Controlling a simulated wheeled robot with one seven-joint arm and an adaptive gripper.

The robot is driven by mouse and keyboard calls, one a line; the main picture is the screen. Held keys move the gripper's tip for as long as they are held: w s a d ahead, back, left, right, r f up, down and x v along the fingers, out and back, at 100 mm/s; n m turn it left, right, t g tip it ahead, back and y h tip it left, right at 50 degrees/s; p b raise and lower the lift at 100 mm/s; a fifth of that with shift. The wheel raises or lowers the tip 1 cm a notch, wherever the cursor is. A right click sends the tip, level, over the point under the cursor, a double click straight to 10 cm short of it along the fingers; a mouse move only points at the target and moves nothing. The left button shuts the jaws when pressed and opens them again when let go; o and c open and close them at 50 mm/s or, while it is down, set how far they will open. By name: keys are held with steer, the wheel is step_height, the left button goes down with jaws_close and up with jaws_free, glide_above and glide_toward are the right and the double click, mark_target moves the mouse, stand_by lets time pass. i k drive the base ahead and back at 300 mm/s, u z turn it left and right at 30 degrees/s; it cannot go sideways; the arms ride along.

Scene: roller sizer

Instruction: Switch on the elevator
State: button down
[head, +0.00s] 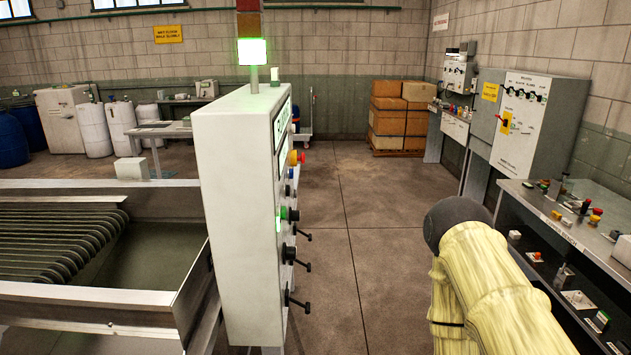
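A white control cabinet (228,215) stands upright in the middle left of the head view. Its control face is turned to the right and shows at a steep slant, so its labels cannot be read. On that face are a red and yellow button (296,158), a lit green control (284,214), and several black levers (300,303) low down. I cannot tell which one is for the elevator. My arm, in a pale yellow sleeve with a dark rounded part, shows at the lower right, apart from the cabinet. My gripper is not in view.
A roller machine (60,250) is left of the cabinet. A lit green stack lamp (252,52) is above it. A bench (575,240) with small parts and grey wall cabinets (540,120) stand at the right. Boxes (398,120) are at the back. The floor (350,200) between is clear.

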mark_target(306, 306)
steer(key=u, duration=0.05)
steer(key=k, duration=0.5)
steer(key=z, duration=1.45)
steer(key=i, duration=0.95)
steer(key=u, duration=1.9)
